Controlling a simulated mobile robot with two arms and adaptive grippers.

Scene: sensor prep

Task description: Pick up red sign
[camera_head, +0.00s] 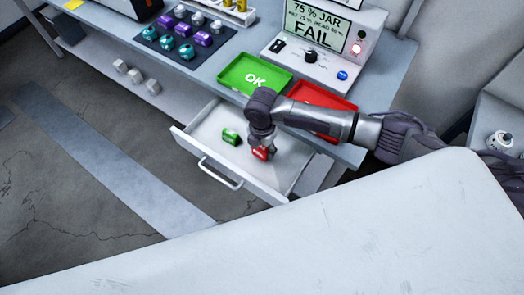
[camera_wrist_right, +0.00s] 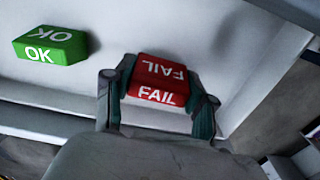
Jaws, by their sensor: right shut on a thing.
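The red sign (camera_head: 261,153), lettered FAIL, is in the open white drawer. My right gripper (camera_head: 262,142) reaches down into the drawer and is shut on the red sign. In the right wrist view the red sign (camera_wrist_right: 158,82) sits between the two fingers of the gripper (camera_wrist_right: 158,100), one finger against each end. I cannot tell whether the sign still touches the drawer floor. My left gripper is not in view.
A green OK sign (camera_head: 231,137) lies in the drawer (camera_head: 205,125), left of the gripper. Above are a green tray (camera_head: 240,76), a red tray (camera_head: 312,92) and a tester (camera_head: 330,50) reading FAIL. A dark mat (camera_head: 160,43) holds several coloured parts.

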